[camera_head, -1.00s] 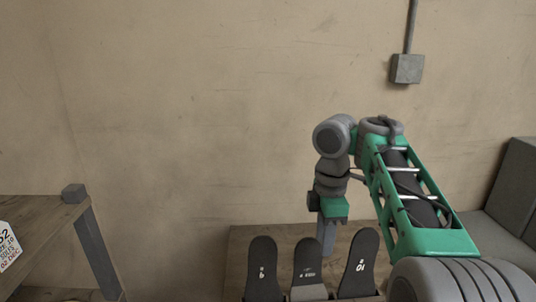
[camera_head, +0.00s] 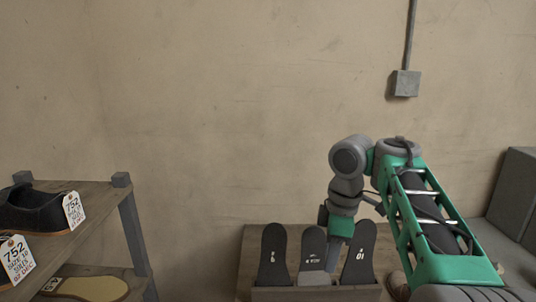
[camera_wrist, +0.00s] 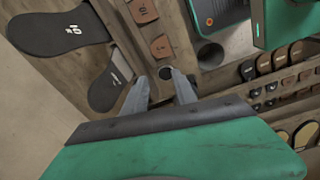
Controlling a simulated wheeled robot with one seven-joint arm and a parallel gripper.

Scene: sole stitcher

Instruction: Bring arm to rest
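My arm stands over the bench at the right of the head view, bent with the gripper pointing down. My gripper (camera_head: 334,262) is between the middle dark sole (camera_head: 312,247) and the right dark sole (camera_head: 360,252), which is marked 10. The sole marked 10 (camera_wrist: 45,27) and another dark sole (camera_wrist: 103,92) lie to the left of the fingers there. Whether the fingers touch a sole cannot be told.
A third dark sole (camera_head: 272,255) stands at the left of the rack. A wooden shelf (camera_head: 98,195) at left holds tagged shoes (camera_head: 38,210). The wrist view shows brown tagged pieces (camera_wrist: 161,47) and a tray of several small items (camera_wrist: 285,65).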

